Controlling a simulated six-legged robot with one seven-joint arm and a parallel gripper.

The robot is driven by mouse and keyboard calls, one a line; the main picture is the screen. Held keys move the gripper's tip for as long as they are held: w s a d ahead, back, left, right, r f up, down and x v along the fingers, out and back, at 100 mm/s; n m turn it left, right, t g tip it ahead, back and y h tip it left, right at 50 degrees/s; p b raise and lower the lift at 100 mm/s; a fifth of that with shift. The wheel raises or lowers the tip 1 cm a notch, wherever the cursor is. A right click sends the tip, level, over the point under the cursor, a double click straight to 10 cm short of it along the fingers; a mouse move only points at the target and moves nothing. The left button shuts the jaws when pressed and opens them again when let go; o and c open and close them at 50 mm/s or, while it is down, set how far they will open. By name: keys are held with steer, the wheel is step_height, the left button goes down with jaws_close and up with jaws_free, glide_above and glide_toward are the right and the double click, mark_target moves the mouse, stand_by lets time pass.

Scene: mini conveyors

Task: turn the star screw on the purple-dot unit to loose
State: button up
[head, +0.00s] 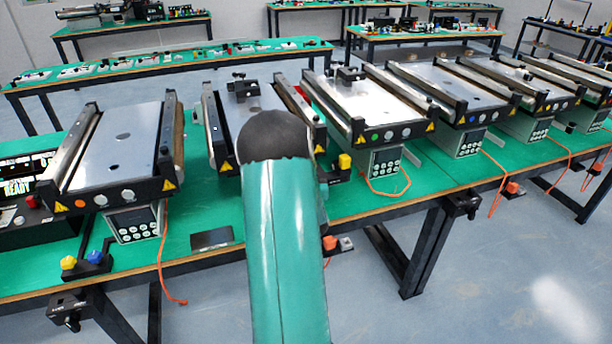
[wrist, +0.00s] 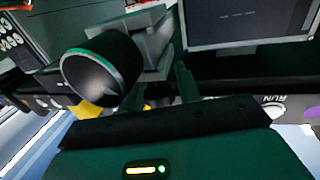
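In the wrist view, two slim green fingers of my gripper (wrist: 160,90) stand apart, with nothing clearly held between them. A dark cylinder with a grey end face (wrist: 98,78) is close beside the left finger; I cannot tell whether it is the star screw. A yellow part (wrist: 90,109) shows below it. A purple patch (wrist: 276,112) shows at the right, next to the word RUN. In the head view my teal arm covers part of the second conveyor unit (head: 222,140) and hides my gripper. I cannot make out a purple dot there.
A yellow knob on a black block (head: 344,161) stands right of my arm. Another yellow knob (head: 69,262) is at the front left. Conveyor units line the green table (head: 185,228), with orange cables hanging over its front edge. In the wrist view a grey-framed screen (wrist: 245,20) is close.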

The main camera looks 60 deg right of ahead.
steer(key=v, duration=1.3)
steer(key=shift+a, duration=0.4)
steer(key=shift+s, duration=0.1)
steer(key=w+a+r+n+y, duration=0.1)
steer(key=w+a+r+y, duration=0.15)
steer(key=w, duration=0.35)
steer(key=w+a+r+n+y, duration=0.1)
steer(key=w+a+r, duration=0.1)
steer(key=w+a, duration=0.25)
steer(key=w+a+r+n+y, duration=0.1)
steer(key=w+a+r+y, duration=0.25)
steer(key=a, duration=0.35)
steer(key=w+a+r+n+y, duration=0.2)
steer(key=w+a, duration=0.2)
steer(key=a, duration=0.4)
steer(key=s+a+r+n+y, duration=0.1)
steer(key=a+r+y, duration=0.1)
steer(key=a, duration=0.4)
steer(key=s+a+r+n+y, duration=0.1)
steer(key=a+n+y, duration=0.1)
steer(key=a, duration=0.4)
steer(key=s+a+r+n+g+y, duration=0.2)
steer(key=s+a+r+n+g, duration=0.1)
steer(key=s+a, duration=0.7)
steer(key=a+g, duration=0.1)
steer(key=a, duration=0.2)
steer(key=shift+s+r+n, duration=0.2)
steer(key=shift+s+n, duration=0.1)
